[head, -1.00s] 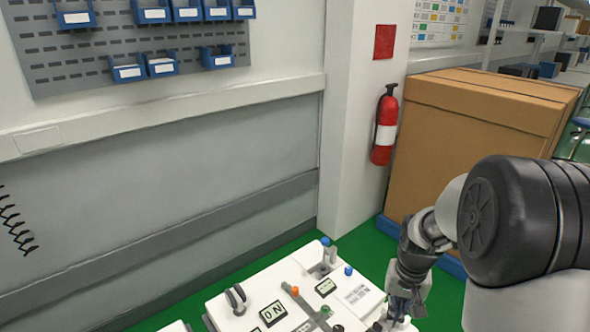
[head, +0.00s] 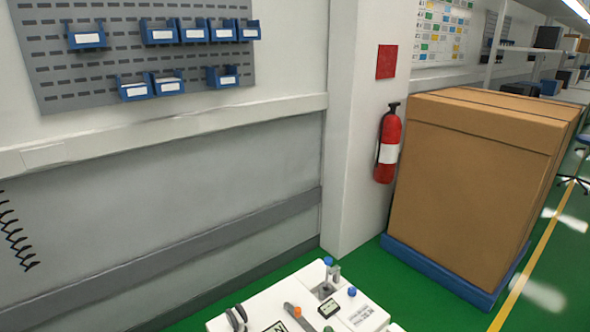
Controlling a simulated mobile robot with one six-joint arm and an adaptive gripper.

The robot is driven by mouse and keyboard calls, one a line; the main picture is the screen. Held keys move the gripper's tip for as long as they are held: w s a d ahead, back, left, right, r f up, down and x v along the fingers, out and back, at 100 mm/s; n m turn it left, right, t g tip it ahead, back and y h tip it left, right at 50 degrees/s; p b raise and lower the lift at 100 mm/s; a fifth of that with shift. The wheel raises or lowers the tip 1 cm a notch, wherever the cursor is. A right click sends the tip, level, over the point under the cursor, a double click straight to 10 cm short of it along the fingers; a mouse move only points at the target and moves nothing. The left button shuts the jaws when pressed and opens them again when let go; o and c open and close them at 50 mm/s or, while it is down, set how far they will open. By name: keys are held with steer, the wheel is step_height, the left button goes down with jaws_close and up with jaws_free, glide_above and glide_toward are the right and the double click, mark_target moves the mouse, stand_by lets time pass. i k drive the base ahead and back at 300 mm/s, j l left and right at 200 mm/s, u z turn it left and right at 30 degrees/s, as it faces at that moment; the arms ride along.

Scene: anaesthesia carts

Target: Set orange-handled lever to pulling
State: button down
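The lever with the orange end (head: 297,311) shows at the bottom edge of the head view. It is a grey bar on a white panel top (head: 268,299), with its orange end toward the lower right. The lower part of the panel is cut off by the frame. My gripper and arm are not in view.
A blue-tipped upright part (head: 328,263) and a blue knob (head: 351,291) are on the same panel, with a dark clip-like part (head: 235,318) at its left. A large cardboard box (head: 470,185) stands behind right. A fire extinguisher (head: 388,143) hangs on the pillar. Green floor is open at right.

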mark_target(296, 311)
steer(key=i+l+u, duration=0.35)
steer(key=l, duration=0.2)
steer(key=i+l+u, duration=0.2)
steer(key=l+u, duration=0.15)
steer(key=l, duration=0.3)
